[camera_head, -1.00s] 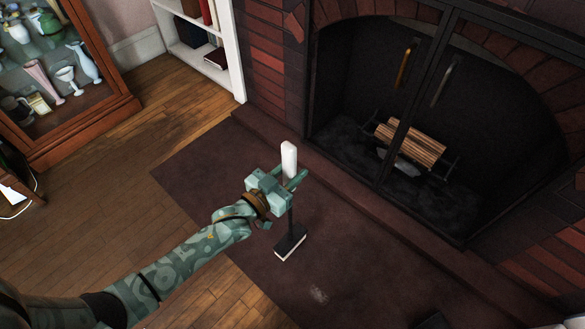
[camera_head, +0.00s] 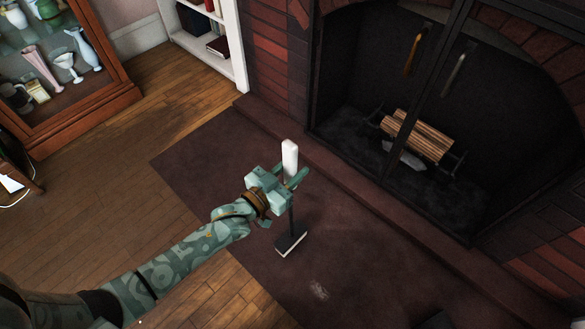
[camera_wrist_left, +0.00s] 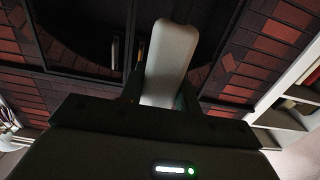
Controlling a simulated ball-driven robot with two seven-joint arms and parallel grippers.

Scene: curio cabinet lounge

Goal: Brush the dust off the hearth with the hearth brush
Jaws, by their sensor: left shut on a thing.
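The hearth brush (camera_head: 291,243) has a white handle top, a dark shaft and a dark head with a pale lower edge. My left gripper (camera_head: 287,181) is shut on its handle and holds it roughly upright, head down, over the dark hearth (camera_head: 215,180). I cannot tell whether the head touches the surface. In the left wrist view the pale handle (camera_wrist_left: 170,62) stands between the fingers. A small pale dust patch (camera_head: 319,290) lies on the hearth, below and right of the brush head. My right gripper is not in view.
The brick fireplace (camera_head: 280,60) with dark doors and a log stack (camera_head: 423,140) stands behind a raised ledge (camera_head: 375,205). A glass cabinet (camera_head: 95,125) and a white bookshelf (camera_head: 238,68) stand at the back left. A dark object (camera_head: 436,320) shows at the bottom edge.

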